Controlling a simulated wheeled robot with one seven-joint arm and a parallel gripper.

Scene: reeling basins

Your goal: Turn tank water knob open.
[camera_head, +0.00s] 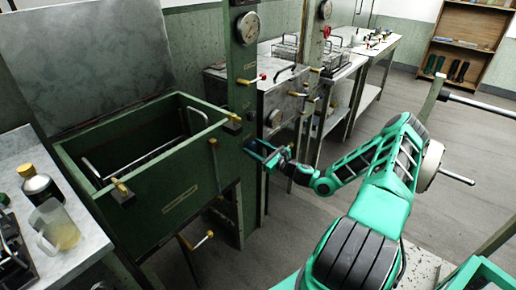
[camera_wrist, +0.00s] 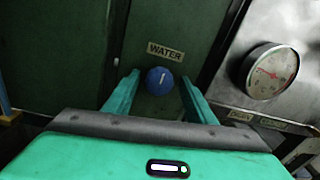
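The water knob (camera_wrist: 159,81) is a round blue knob with a white pointer mark, close to upright, on a dark green panel in the wrist view. A "WATER" label (camera_wrist: 165,51) sits just above it. My gripper (camera_head: 263,153) is open in front of the green post beside the tank. In the wrist view its two green fingers stand left and right of the knob, with a gap on each side. I cannot tell how far the fingertips are from the panel. In the head view the knob is too small or hidden by the gripper. The green tank (camera_head: 160,185) has its lid raised.
A bench (camera_head: 85,245) with a bottle (camera_head: 38,184) and a beaker (camera_head: 58,228) stands left of the tank. Open floor (camera_head: 300,225) lies in front of the post.

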